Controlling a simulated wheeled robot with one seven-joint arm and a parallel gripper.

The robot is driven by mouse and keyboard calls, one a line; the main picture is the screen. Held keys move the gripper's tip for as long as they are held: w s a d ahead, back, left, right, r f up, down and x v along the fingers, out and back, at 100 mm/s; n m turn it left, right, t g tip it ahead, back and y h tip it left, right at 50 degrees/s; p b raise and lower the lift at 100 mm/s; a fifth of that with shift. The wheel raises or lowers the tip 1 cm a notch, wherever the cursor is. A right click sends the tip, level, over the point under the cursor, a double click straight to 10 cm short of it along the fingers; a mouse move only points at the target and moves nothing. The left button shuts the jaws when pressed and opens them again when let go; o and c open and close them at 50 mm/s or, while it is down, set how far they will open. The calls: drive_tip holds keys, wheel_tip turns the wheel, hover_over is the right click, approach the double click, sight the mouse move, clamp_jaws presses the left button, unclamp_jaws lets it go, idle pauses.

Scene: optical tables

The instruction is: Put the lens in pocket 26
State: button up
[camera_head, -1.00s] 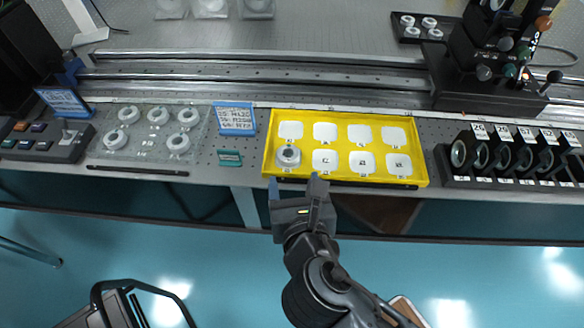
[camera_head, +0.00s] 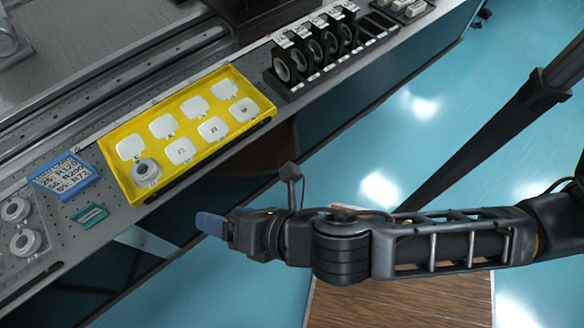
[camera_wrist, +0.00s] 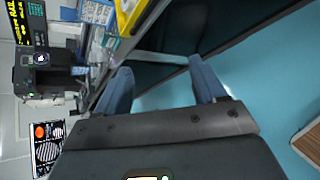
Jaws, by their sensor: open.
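A round grey-white ringed lens (camera_head: 145,171) sits in the front-left pocket of the yellow tray (camera_head: 163,191) in the head view. The tray's other pockets show white pads with small labels too blurred to read surely. I cannot tell which pocket is 26. My gripper (camera_head: 248,198) is open and empty, in front of the bench edge and right of the lens, apart from it. In the wrist view my gripper (camera_wrist: 162,85) shows two spread bluish fingers with nothing between them. Part of the yellow tray (camera_wrist: 128,15) shows at that view's top.
A black rack (camera_head: 330,60) of upright dark-rimmed optics with number cards stands right of the tray. A blue-framed sign (camera_head: 65,175) and a small teal block (camera_head: 89,215) are at its left. More ringed optics (camera_head: 25,242) lie further left. The floor before the bench is open.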

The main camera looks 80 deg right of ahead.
drive_tip(key=s+d+r+m+t, duration=0.1)
drive_tip(key=s+d+r+m, duration=0.2)
drive_tip(key=m, duration=0.8)
drive_tip(key=s+d+r+m+t+y, duration=0.1)
drive_tip(key=s+d+r+m+t, duration=0.1)
drive_tip(key=s+r+m, duration=0.6)
drive_tip(key=s+d+m, duration=0.1)
drive_tip(key=s+m, duration=0.2)
drive_tip(key=m, duration=0.1)
drive_tip(key=shift+s+y, duration=0.3)
drive_tip(key=shift+s, duration=0.05)
